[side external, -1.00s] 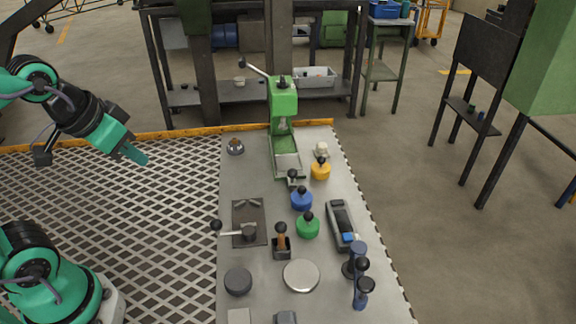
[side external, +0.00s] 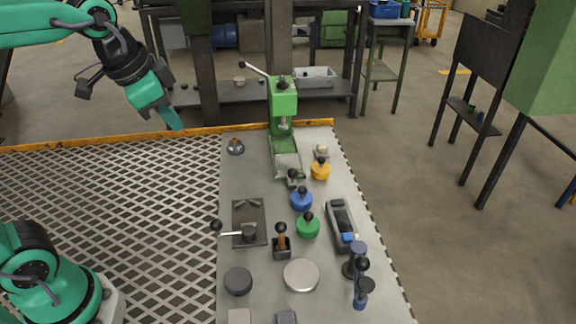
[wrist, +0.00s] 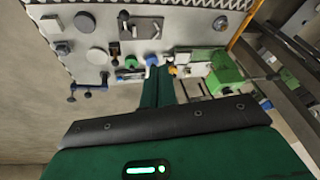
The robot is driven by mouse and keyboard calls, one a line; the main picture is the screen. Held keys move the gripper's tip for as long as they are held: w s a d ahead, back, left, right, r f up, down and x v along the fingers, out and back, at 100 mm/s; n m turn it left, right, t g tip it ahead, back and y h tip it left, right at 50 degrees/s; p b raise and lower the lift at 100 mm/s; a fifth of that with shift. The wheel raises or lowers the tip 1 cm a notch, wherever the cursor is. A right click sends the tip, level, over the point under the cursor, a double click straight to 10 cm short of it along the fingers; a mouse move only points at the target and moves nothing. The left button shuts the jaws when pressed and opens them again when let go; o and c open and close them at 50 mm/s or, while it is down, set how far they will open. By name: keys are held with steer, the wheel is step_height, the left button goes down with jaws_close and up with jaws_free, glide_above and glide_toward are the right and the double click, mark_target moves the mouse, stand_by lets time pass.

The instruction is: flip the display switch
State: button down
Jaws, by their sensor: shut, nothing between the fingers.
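My gripper (side external: 174,120) is shut and empty. It is held in the air above the grid floor, left of the bench's far end, apart from everything on the bench. The wrist view shows its green fingers (wrist: 160,90) pointing towards the bench. A grey device with a dark screen and a blue end (side external: 341,220) lies on the right side of the bench. A brown-handled lever (side external: 282,240) stands upright in a dark box near the middle. A small black-knobbed control (side external: 293,178) stands by the press. I cannot tell which of these is the display switch.
A green press (side external: 283,105) with a raised lever stands at the bench's far end. Yellow (side external: 320,171), blue (side external: 301,200) and green (side external: 308,227) knobs stand along the bench (side external: 235,180). A lever plate (side external: 249,215) lies left of them. The grid floor (side external: 110,200) is clear.

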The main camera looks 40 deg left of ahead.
steer(key=w+d+r+m+g, duration=0.1)
steer(key=w+d+r+m, duration=0.1)
steer(key=w+d+m, duration=0.45)
steer(key=m+g, duration=0.4)
steer(key=m, duration=1.1)
glide_above(344, 203)
step_height(344, 203, down, 13)
step_height(344, 203, down, 14)
steer(key=shift+r, duration=0.15)
